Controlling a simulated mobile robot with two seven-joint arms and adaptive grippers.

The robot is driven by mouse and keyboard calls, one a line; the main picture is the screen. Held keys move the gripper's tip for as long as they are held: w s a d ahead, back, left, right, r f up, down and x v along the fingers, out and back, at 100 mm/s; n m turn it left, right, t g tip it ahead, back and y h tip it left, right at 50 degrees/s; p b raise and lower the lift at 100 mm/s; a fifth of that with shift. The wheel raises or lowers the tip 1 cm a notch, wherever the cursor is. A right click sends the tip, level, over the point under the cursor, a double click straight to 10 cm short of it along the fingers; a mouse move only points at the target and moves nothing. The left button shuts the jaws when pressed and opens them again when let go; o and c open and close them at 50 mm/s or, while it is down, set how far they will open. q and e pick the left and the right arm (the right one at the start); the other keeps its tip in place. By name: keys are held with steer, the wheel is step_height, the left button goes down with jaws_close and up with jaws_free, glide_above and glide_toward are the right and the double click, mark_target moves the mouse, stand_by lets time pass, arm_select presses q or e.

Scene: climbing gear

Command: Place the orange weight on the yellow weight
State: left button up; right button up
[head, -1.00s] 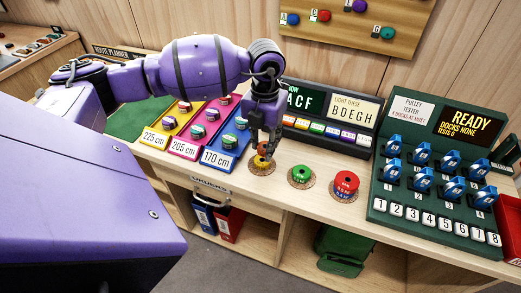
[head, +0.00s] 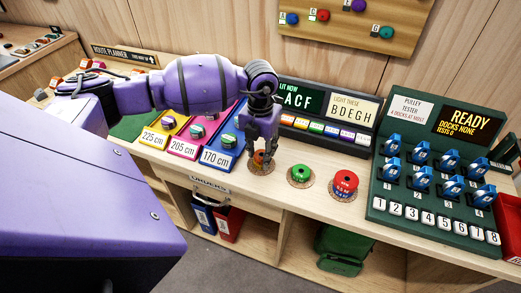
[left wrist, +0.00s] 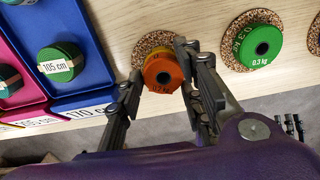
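The orange weight (left wrist: 163,74) sits over a cork coaster on the counter; it also shows between my fingers in the head view (head: 262,158). It reads 0.2 kg in the left wrist view. The yellow weight is not clearly visible now; it seems hidden under the orange one. My left gripper (left wrist: 158,62) points down around the orange weight, with one finger on each side. A small gap shows at the left finger, and the right finger overlaps the weight's edge, so contact there is unclear. The fingers look spread.
A green weight (head: 300,174) and a red weight (head: 345,183) stand on coasters to the right. The pulley tester (head: 418,213) is further right. Coloured sling trays (head: 222,156) lie to the left. A lit display panel (head: 328,105) stands behind.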

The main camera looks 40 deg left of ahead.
mark_target(260, 154)
arm_select(q)
steer(key=shift+o, duration=0.9)
steer(key=shift+r, duration=0.2)
step_height(260, 154, up, 12)
